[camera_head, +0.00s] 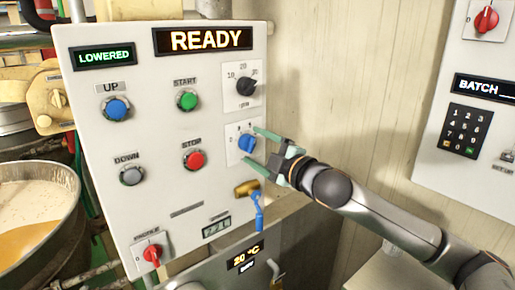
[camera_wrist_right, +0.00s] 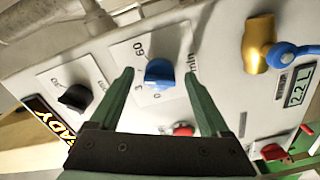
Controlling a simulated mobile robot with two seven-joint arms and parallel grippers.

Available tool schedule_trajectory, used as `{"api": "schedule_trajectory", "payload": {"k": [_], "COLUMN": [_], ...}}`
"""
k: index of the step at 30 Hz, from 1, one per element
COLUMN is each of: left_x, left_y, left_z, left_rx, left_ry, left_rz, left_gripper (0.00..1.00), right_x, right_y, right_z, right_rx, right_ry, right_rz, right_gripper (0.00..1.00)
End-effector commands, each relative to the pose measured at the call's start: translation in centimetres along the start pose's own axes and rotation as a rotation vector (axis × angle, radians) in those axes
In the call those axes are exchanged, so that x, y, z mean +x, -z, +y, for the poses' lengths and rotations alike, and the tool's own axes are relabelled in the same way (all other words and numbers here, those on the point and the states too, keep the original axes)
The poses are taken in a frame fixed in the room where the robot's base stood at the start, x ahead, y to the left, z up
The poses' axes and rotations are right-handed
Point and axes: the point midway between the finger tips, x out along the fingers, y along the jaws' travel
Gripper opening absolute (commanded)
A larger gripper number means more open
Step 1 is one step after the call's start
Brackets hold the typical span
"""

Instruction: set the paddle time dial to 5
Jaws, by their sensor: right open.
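The blue dial (camera_head: 246,144) sits on a white plate with a printed scale, on the right side of the control panel. In the right wrist view the blue dial (camera_wrist_right: 159,73) is between the fingers, with "min" printed beside it. Its exact setting is too small to read. My right gripper (camera_head: 254,147) is open, with one green finger above the dial and one below. In the right wrist view the fingers of my right gripper (camera_wrist_right: 160,75) stand apart on either side of the dial, with gaps to it. My left gripper is not in view.
A black rpm dial (camera_head: 246,85) is above. A brass valve with a blue lever (camera_head: 258,212) is below. A red STOP button (camera_head: 193,159) and green START button (camera_head: 187,100) are left. A kettle (camera_head: 35,215) stands at far left. A keypad panel (camera_head: 467,130) hangs right.

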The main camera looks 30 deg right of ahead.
Motion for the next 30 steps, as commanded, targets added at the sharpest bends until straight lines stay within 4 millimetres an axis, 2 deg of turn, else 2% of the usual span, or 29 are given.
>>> {"api": "schedule_trajectory", "payload": {"k": [8, 30], "left_x": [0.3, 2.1], "left_y": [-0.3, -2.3], "left_z": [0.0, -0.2], "left_rx": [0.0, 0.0], "left_ry": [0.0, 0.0], "left_rz": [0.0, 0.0], "left_gripper": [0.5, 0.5], "right_x": [-0.6, -7.2], "right_y": [-0.2, -0.1], "right_z": [-0.1, -0.3], "right_rx": [-0.002, 0.002], "right_ry": [0.0, 0.004], "right_rz": [-0.002, -0.001], "right_gripper": [0.81, 0.81]}}
